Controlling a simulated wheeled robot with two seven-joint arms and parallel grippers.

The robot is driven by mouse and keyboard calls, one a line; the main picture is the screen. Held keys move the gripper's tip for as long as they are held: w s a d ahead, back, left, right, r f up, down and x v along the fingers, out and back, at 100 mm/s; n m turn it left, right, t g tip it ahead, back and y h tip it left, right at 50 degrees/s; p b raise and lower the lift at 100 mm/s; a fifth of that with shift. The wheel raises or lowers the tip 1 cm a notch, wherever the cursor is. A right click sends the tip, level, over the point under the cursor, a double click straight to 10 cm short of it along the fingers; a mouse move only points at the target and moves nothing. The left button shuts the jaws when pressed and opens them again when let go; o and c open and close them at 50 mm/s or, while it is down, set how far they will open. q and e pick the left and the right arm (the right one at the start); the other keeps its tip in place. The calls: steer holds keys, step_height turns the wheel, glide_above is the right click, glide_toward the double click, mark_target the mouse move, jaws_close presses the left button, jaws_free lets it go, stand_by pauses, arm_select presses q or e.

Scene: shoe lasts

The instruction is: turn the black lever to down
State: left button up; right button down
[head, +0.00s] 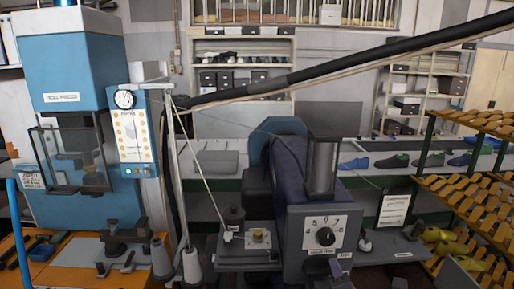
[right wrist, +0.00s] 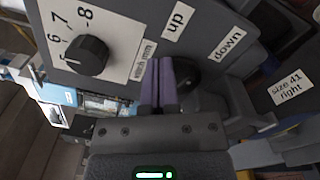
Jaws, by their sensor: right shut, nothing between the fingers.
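The blue-grey machine has a front panel (head: 345,222) with a black numbered dial (head: 325,236). In the right wrist view the dial (right wrist: 87,55) is at upper left, and the labels "up" (right wrist: 177,20) and "down" (right wrist: 227,45) are at upper right. A dark rounded part (right wrist: 187,73), seemingly the black lever, is just right of my fingertips. Its full shape and setting are unclear, and I cannot tell whether the fingers touch it. My right gripper (right wrist: 164,65) is shut and empty, with its purple fingers side by side. In the head view it is low below the dial (head: 337,268). My left gripper is out of view.
A "size 41 right" label (right wrist: 291,91) is at right in the wrist view. A blue press (head: 85,185) stands at left, beside an orange-topped bench (head: 75,275). Racks of lasts (head: 480,205) stand at right. A black hose (head: 390,48) crosses overhead.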

steer(key=shift+a+f, duration=0.3)
steer(key=shift+a, duration=0.05)
stand_by(0.5)
steer(key=shift+f+b, duration=0.1)
steer(key=shift+b, duration=0.3)
steer(key=shift+d+f+b, duration=0.4)
steer(key=shift+f+b, duration=0.1)
steer(key=shift+b, duration=0.25)
steer(key=shift+f, duration=0.15)
steer(key=shift+d, duration=0.15)
steer(key=s, duration=0.6)
steer(key=shift+d+p, duration=0.4)
